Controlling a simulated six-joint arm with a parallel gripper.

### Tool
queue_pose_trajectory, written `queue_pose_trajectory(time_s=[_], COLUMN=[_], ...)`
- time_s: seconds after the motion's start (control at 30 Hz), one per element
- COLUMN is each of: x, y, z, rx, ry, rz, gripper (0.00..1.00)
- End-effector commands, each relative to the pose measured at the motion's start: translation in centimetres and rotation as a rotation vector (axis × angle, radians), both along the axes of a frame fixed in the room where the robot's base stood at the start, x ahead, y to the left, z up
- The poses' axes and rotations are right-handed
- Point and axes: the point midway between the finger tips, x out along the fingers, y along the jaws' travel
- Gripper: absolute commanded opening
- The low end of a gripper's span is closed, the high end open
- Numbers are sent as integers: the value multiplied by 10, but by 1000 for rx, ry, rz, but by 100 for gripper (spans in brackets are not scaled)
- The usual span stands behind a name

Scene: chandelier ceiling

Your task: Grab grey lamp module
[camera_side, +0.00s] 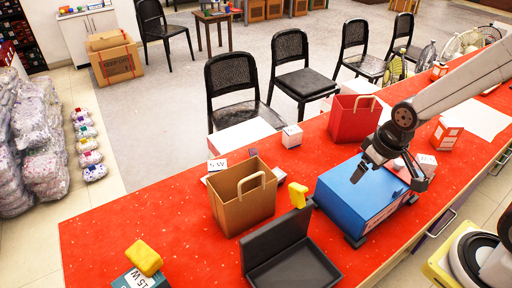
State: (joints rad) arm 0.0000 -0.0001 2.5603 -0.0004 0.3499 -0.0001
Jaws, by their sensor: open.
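I cannot make out a grey lamp module with certainty in the side view. My gripper (390,178) is open, with its dark fingers spread and pointing down over the right part of a blue box (345,198). I see nothing held between the fingers. The gripper and wrist hide part of the blue box's top and what lies just behind it. A small white box (427,160) with dark print shows behind the right finger.
On the red counter (130,215) stand a brown paper bag (228,205), a red bag (345,125), an open black case (290,262), a red-and-white box (446,135) and small boxes with wattage labels. Yellow pieces (144,257) sit nearby. The counter's left part is mostly clear.

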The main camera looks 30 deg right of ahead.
Motion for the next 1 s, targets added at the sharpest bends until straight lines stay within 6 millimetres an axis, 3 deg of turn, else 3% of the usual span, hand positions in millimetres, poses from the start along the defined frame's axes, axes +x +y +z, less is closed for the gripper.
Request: queue_pose_trajectory(time_s=[0.57,0.77,1.0], x=[8,38,93], y=[1,7,19], z=[0,-3,-14], rx=[-10,-43,-102], ry=[7,31,76], rz=[46,219,568], gripper=[100,100,100])
